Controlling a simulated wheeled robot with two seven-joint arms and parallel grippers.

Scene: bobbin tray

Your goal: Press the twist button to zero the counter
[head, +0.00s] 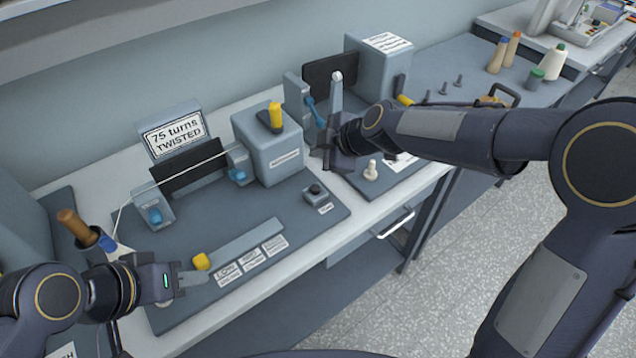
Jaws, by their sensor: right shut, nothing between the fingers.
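A small grey box with a dark round button (316,190) on top sits near the right edge of a dark mat, with a small unreadable label in front of it. The counter sign (173,135) at the back left reads "75 turns TWISTED". My right gripper (328,155) is shut and empty, above and slightly right of the button box and apart from it.
A grey machine block (267,150) with a yellow lever stands behind the button box. A white thread (185,173) runs to its left. Another machine with blue clamp parts is behind my right gripper. A white peg (370,170) stands to the right. Bobbins stand at the far right.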

